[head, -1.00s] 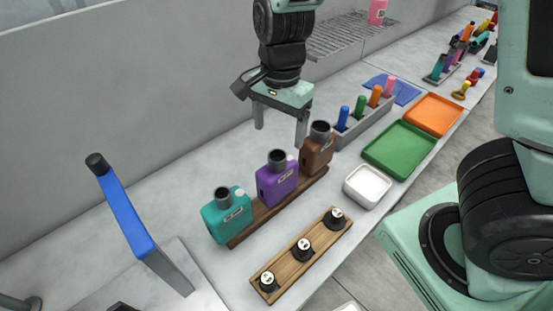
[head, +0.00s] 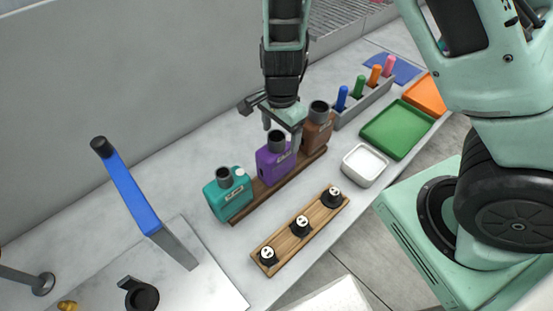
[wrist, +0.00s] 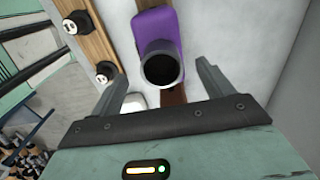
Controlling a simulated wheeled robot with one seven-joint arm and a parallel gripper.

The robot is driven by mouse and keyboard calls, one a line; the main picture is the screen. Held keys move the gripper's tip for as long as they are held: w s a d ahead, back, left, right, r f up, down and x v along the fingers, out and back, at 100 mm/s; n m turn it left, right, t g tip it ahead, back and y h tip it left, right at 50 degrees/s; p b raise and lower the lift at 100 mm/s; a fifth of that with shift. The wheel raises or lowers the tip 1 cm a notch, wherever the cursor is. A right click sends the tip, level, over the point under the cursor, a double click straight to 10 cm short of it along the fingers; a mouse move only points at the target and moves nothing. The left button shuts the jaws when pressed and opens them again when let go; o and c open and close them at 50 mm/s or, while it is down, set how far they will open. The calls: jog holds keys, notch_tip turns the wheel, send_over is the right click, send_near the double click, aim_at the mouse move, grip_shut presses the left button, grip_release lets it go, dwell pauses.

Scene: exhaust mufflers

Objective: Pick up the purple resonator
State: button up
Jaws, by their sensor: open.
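The purple resonator (head: 273,164) is a boxy can with a dark round neck. It stands upright on a dark wooden base between a teal one (head: 229,197) and a brown one (head: 317,133). My gripper (head: 281,136) is above and just behind the purple resonator in the head view, its fingers pointing down. In the wrist view the purple resonator (wrist: 157,32) and its open neck show ahead, with the neck between the two spread fingers of my gripper (wrist: 160,82). The fingers look apart from it and hold nothing.
A light wooden strip (head: 283,245) with several black knobs lies in front. A white dish (head: 365,165), a green tray (head: 398,130) and a grey rack (head: 362,108) of coloured cylinders stand to the right. A blue-topped lever (head: 133,190) rises at left.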

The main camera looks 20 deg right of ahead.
aim_at(277, 147)
jog(key=shift+a+f+p, duration=0.25)
jog(key=shift+f+p, duration=0.05)
jog(key=shift+f, duration=1)
jog(key=shift+a+f+p, duration=0.25)
jog(key=shift+f+p, duration=0.05)
jog(key=shift+f, duration=1)
jog(key=c, duration=1)
